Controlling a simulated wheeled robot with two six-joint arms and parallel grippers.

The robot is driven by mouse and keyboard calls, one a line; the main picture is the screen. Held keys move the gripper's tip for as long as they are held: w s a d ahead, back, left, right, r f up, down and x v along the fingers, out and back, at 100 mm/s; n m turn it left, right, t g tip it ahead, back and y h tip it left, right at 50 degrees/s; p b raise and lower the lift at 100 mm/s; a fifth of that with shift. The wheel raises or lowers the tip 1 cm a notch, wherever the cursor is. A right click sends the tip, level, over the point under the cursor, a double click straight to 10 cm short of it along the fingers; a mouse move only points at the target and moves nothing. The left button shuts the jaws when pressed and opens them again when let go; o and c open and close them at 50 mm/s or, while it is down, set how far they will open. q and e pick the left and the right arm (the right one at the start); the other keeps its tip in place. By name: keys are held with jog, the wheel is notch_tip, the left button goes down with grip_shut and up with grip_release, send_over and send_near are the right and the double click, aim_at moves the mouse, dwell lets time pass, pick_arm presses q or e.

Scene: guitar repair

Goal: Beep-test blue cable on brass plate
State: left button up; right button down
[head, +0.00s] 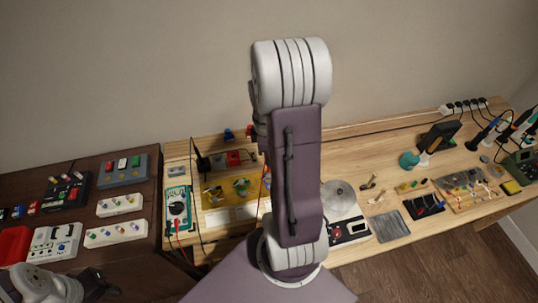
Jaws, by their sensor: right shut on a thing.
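A teal multimeter (178,208) with a black dial lies at the left end of the light wooden bench. A red lead (177,240) runs down from it. A golden-yellow plate (212,200) with small metal parts on it lies to its right; it looks like the brass plate. My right arm crosses the middle of the view and hides much of the bench. My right gripper (265,178) is mostly hidden behind that arm, by the plate's right edge. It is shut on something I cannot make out. I cannot pick out the blue cable. My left gripper (98,286) is low at left, its jaws unclear.
A dark table (132,256) at left bears several trays and boxes. On the bench, a round grey disc (340,197), a grey mat (389,226) and a black tray (424,206) lie right of my arm. Soldering tools (490,132) and a power strip (464,106) stand far right.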

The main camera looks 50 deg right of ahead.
dwell(0.5)
jog(key=shift+f, duration=0.65)
dwell(0.9)
dwell(1.7)
dwell(1.1)
notch_tip(320, 180, up, 6)
jog(key=p, duration=0.6)
jog(key=shift+r, duration=0.15)
